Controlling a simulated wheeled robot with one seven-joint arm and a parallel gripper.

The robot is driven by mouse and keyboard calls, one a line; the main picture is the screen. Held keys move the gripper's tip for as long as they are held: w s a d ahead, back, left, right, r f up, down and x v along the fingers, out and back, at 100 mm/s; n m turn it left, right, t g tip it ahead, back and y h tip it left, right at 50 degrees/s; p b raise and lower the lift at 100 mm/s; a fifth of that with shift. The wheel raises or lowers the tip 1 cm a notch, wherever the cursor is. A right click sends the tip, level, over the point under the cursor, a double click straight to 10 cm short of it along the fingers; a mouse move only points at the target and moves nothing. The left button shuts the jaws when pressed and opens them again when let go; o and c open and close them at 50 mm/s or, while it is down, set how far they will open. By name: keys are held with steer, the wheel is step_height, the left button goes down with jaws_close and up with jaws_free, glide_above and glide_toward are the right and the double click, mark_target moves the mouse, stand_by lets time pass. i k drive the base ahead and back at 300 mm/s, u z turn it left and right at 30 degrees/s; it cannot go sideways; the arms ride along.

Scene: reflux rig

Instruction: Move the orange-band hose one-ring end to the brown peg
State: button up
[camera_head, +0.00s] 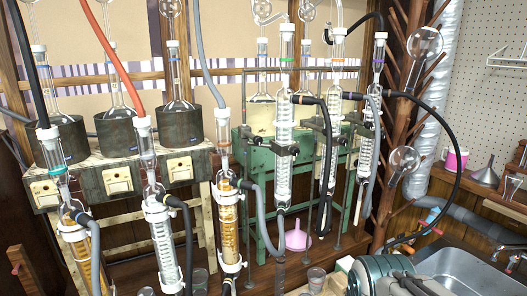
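Several glass condensers hang in the rig. One at centre right has an orange band (338,31) near its top, and another orange band (223,143) shows on a condenser at centre left. A black hose (327,150) runs down beside the centre-right condenser (331,125). I cannot tell which hose is the orange-band one, and no one-ring end can be made out. A brown wooden rack (397,120) with several slanting pegs stands at the right; I cannot single out the brown peg. My gripper is not in view.
A black hose (459,160) loops from the right condenser down toward a greenish-grey machine (377,272). A sink (458,266) is at the lower right. A pink funnel (296,237) stands below the rig. Flasks in dark heaters (181,127) fill the left back.

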mark_target(296, 100)
steer(key=z, duration=0.75)
steer(key=i, duration=0.5)
